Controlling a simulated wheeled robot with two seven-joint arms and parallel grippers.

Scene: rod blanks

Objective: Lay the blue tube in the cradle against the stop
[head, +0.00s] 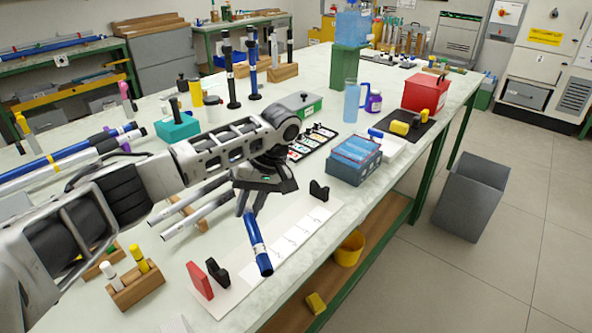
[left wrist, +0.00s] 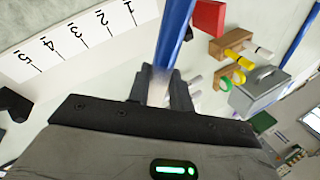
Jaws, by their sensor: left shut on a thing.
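The blue tube (head: 258,243), with a white band, is in my left gripper (head: 250,208). The left wrist view also shows the tube (left wrist: 176,32) between the shut fingers (left wrist: 163,88). It slants toward the front of the bench, apparently above the white board (head: 236,292), and does not rest in the cradle. The cradle has two black notched supports, one near (head: 217,272) and one far (head: 319,190). The red stop (head: 200,281) stands beside the near support; the left wrist view shows it too (left wrist: 208,18). My right gripper is not in view.
A wooden block (head: 137,286) with white and yellow pegs stands left of the stop. Grey rods (head: 196,216) lie behind the board. A blue box (head: 355,160) stands to the right, beyond the far support. The bench's front edge runs close beside the board.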

